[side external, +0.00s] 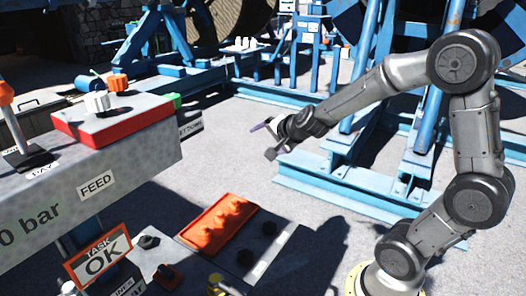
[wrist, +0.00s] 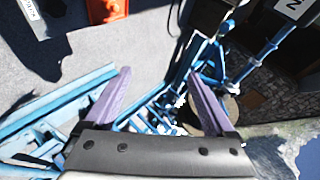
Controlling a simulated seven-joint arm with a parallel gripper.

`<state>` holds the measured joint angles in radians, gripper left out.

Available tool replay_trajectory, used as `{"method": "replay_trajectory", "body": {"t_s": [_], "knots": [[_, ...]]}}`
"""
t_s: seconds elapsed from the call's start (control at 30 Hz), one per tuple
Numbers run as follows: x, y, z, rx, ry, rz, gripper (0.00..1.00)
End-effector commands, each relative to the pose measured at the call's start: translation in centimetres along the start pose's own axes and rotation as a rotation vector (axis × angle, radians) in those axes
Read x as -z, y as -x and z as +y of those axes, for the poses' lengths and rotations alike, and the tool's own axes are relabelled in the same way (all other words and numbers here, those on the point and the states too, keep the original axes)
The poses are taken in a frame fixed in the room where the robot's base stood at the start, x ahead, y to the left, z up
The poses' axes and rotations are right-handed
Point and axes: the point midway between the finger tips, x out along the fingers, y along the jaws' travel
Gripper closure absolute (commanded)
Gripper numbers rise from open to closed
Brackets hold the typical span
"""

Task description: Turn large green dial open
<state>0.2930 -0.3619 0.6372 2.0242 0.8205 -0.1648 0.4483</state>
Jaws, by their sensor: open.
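My gripper (side external: 268,138) is in mid-air near the middle of the side external view, to the right of the grey console. In the wrist view my gripper (wrist: 160,74) has its two purple fingers apart with nothing between them. A small green part (side external: 177,100) shows at the right end of the console, behind the red-edged panel. It is mostly hidden, and I cannot tell whether it is the large green dial. A clear gap lies between it and my gripper. No green dial shows in the wrist view.
The grey console (side external: 130,165) carries a red-edged panel (side external: 118,118) with a white knob (side external: 97,102) and an orange knob (side external: 118,82). A lower panel with an orange plate (side external: 190,222) stands in front. Blue steel frames (side external: 330,185) stand behind my arm.

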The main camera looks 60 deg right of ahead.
Motion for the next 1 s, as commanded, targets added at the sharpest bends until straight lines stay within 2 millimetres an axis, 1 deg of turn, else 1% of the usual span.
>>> {"method": "replay_trajectory", "body": {"t_s": [0.1,0.23,0.37,0.53,0.83,0.93,1.0], "knots": [[-0.9,0.1,0.8,-0.038,-0.099,-0.041,0.1],[-1.8,0.1,1.4,-0.066,-0.185,-0.078,0.1],[-2.4,0.2,1.6,-0.082,-0.238,-0.101,0.1],[-2.6,0.3,1.7,-0.088,-0.261,-0.111,0.1],[-2.6,0.3,1.7,-0.086,-0.242,-0.111,0.1],[-3.1,0.3,1.8,-0.087,-0.157,-0.136,0.1],[-3.9,0.5,1.7,-0.083,-0.05,-0.18,0.1]]}}
